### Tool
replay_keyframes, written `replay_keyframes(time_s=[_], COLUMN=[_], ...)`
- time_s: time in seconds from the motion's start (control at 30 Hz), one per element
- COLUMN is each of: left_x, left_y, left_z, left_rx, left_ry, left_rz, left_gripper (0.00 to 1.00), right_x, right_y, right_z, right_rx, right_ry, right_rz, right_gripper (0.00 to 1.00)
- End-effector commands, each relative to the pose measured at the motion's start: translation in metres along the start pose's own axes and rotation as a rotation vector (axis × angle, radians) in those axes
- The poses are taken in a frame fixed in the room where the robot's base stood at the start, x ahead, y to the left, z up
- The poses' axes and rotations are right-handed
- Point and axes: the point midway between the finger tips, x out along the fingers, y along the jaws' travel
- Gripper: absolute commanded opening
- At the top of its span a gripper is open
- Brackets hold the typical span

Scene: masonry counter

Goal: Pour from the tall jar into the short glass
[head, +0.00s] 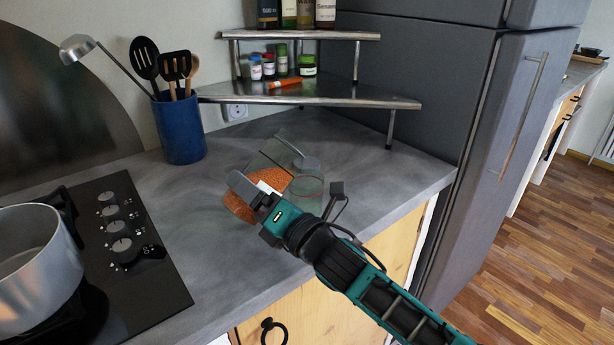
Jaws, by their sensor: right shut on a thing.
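My right gripper (260,194) is shut on the tall jar (241,207) over the counter. The jar is clear glass and holds orange grains. It is tilted, with its grain-filled end at the lower left and its clear part toward the upper right. The short glass (311,196) is clear and sits just right of the jar, partly hidden by my gripper. I cannot tell whether the jar touches it or whether any grains are in it. My left gripper is not in view.
A grey round piece (307,163) shows behind the glass. A blue utensil crock (181,128) stands at the back left. A metal corner shelf (330,92) holds small jars and bottles. A hob (125,255) with a pot (35,268) is at left. The fridge (425,85) bounds the right.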

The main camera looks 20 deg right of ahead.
Motion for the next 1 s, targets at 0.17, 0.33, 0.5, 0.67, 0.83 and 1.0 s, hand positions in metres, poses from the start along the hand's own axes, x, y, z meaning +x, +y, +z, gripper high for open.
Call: replay_keyframes(time_s=[0.17,0.33,0.5,0.67,0.83,1.0], left_x=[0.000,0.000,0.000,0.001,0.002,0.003], left_y=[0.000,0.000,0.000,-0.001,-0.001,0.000], left_z=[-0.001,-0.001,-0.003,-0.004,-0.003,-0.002], left_rx=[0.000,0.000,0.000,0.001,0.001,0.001], left_ry=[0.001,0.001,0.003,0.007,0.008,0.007], left_rz=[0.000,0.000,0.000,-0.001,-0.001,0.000], left_gripper=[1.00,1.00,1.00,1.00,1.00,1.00], right_x=[0.001,0.000,0.000,0.000,-0.001,-0.001], right_y=[0.006,0.009,0.013,0.016,0.018,0.020], right_z=[0.001,0.000,-0.001,-0.003,-0.005,-0.007], right_rx=[0.019,0.037,0.056,0.073,0.092,0.110], right_ry=[-0.007,-0.010,-0.013,-0.016,-0.019,-0.021], right_rz=[0.006,0.006,0.008,0.008,0.009,0.009], right_gripper=[0.30,0.30,0.30,0.30,0.30,0.30])
